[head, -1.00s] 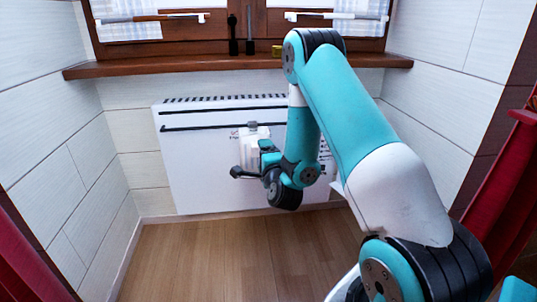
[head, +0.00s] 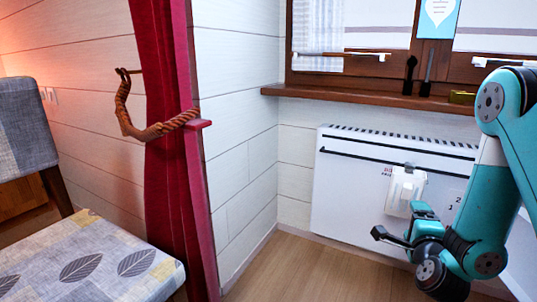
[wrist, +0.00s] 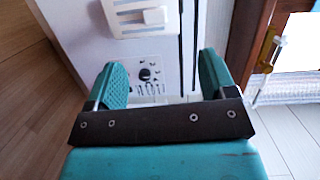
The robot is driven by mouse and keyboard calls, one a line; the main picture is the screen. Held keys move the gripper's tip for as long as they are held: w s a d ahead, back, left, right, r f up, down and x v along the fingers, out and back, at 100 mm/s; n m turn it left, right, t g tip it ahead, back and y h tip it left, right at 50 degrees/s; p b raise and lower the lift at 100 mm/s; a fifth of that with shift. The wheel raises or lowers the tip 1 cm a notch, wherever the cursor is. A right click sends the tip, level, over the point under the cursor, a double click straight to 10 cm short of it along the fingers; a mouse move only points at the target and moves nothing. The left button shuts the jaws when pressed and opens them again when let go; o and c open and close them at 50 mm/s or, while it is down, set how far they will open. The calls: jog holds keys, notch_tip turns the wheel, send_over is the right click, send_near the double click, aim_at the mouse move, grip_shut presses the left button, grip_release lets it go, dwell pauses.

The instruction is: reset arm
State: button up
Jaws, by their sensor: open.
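My teal and black gripper (head: 402,223) is at the right of the head view, in front of a white wall heater (head: 345,185). Its two fingers are spread apart. In the wrist view, the gripper (wrist: 162,68) shows both teal fingers open with nothing between them.
A white box (head: 405,190) sits on the heater's front, close behind my gripper. A wooden window sill (head: 340,98) runs above. A red curtain (head: 168,190) with a rope tie and a leaf-patterned chair (head: 95,265) stand at left. Floor between curtain and heater is clear.

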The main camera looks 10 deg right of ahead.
jog(key=w+a+r+n+g+y+p, duration=0.1)
jog(key=a+r+n+y, duration=0.25)
jog(key=a, duration=0.25)
jog(key=w+a+r+n+g+y+p, duration=0.1)
jog(key=a+r+n+y+p, duration=0.1)
jog(key=a+r+n+y, duration=0.25)
jog(key=s+a+r+n+g+y+p, duration=0.1)
jog(key=s+a+r+n+g+y, duration=0.1)
jog(key=s+a+n+g, duration=0.3)
jog(key=s+a+r+n+y+p, duration=0.1)
jog(key=s+a+r+n+y, duration=0.2)
jog(key=a, duration=0.4)
jog(key=s+a+r+n+g+h+p, duration=0.1)
jog(key=s+r+n+g+p, duration=0.1)
jog(key=s+r+n+g, duration=0.45)
jog(key=s+a+r+n+g+h+p, duration=0.1)
jog(key=s+a+n+g+p, duration=0.15)
jog(key=s+n, duration=0.75)
jog(key=s+r+m+p, duration=0.3)
jog(key=r+p, duration=3.3)
jog(key=r, duration=0.1)
jog(key=shift+d+r+p, duration=0.35)
jog(key=shift+d+p, duration=0.05)
jog(key=shift+m, duration=0.25)
